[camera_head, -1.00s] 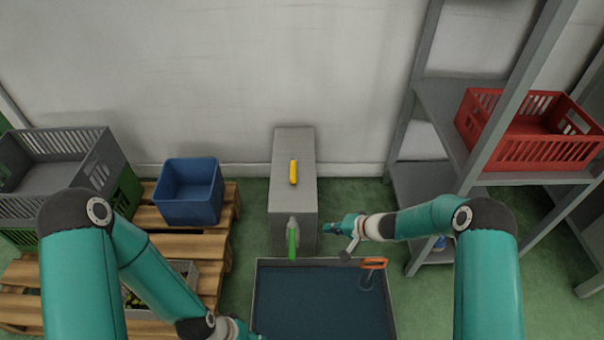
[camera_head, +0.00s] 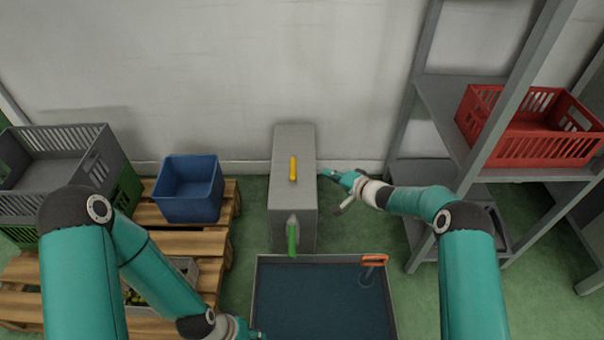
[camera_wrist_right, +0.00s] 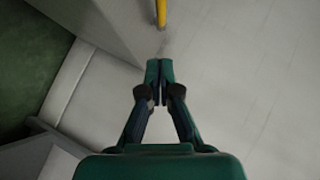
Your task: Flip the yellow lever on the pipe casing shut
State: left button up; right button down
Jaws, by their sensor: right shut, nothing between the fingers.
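The yellow lever (camera_head: 293,168) lies on top of the grey pipe casing (camera_head: 282,200), its long side pointing toward and away from me. My right gripper (camera_head: 326,174) is just right of the casing, close to the lever's level in the picture and apart from it. In the right wrist view the gripper (camera_wrist_right: 159,70) has its fingertips together with nothing between them, and the lever's yellow end (camera_wrist_right: 161,14) shows ahead at the top edge. My left gripper (camera_head: 258,336) is only partly visible at the bottom edge of the head view; its fingers are not clear.
A green handle (camera_head: 292,238) hangs on the casing's front. A dark-blue-filled tub (camera_head: 257,290) stands in front, with an orange-handled item (camera_head: 375,260) at its rim. A blue crate (camera_head: 190,190) on a pallet is left; shelving with a red crate (camera_head: 530,140) is right.

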aim_at(303, 179)
jog(key=b+x, duration=0.2)
jog(key=x, duration=0.2)
jog(key=b+x, duration=0.2)
jog(key=x, duration=0.1)
jog(key=shift+w+a+f, duration=0.15)
jog(key=shift+a+f, duration=0.1)
jog(key=shift+f, duration=0.1)
jog(key=a, duration=0.1)
jog(key=a+f+b, duration=0.1)
jog(key=shift+a+f, duration=0.15)
jog(key=shift+a, duration=0.25)
jog(key=shift+a+f, duration=0.1)
jog(key=shift+a, duration=0.25)
